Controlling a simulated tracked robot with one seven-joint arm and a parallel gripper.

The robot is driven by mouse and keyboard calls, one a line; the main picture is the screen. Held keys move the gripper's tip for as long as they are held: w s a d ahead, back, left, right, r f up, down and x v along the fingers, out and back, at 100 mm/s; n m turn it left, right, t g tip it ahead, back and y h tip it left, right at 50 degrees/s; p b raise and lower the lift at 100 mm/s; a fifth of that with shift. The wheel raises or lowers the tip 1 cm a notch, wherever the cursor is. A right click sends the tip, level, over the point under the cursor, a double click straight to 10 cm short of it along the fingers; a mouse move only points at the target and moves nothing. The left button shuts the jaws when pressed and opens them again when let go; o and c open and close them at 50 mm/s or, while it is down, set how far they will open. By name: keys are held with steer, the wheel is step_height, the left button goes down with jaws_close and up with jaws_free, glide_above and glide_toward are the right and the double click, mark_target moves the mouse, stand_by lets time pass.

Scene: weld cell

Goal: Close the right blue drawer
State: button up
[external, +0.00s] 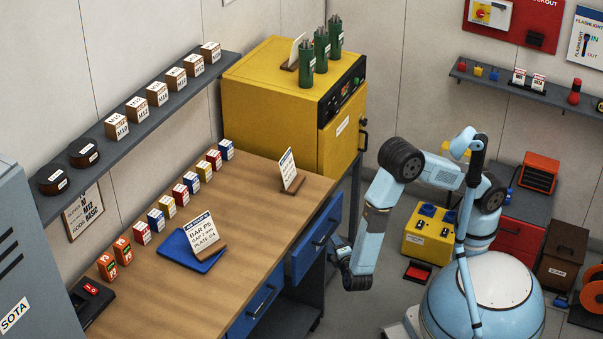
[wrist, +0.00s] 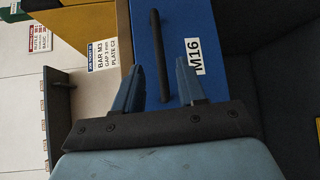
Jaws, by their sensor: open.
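The right blue drawer (external: 318,238) sticks out from the front of the wooden-topped workbench in the external view. Its blue front fills the middle of the wrist view (wrist: 172,30), with an M16 label and a dark bar handle (wrist: 160,55). My gripper (external: 336,250) is in front of this drawer, low beside its front. In the wrist view my gripper (wrist: 160,66) is open, with one finger on each side of the handle. I cannot tell whether the fingers touch the drawer. The left blue drawer (external: 253,306) looks flush with the bench.
The workbench top (external: 285,215) carries sign cards, a blue tray and a row of small boxes. A yellow oven (external: 275,100) stands behind the bench. A yellow box (external: 428,235) and a red item (external: 417,272) are on the floor behind my arm.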

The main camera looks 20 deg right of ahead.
steer(key=w+f, duration=0.1)
steer(key=w, duration=0.5)
steer(key=shift+w, duration=0.25)
jaws_close()
stand_by(0.4)
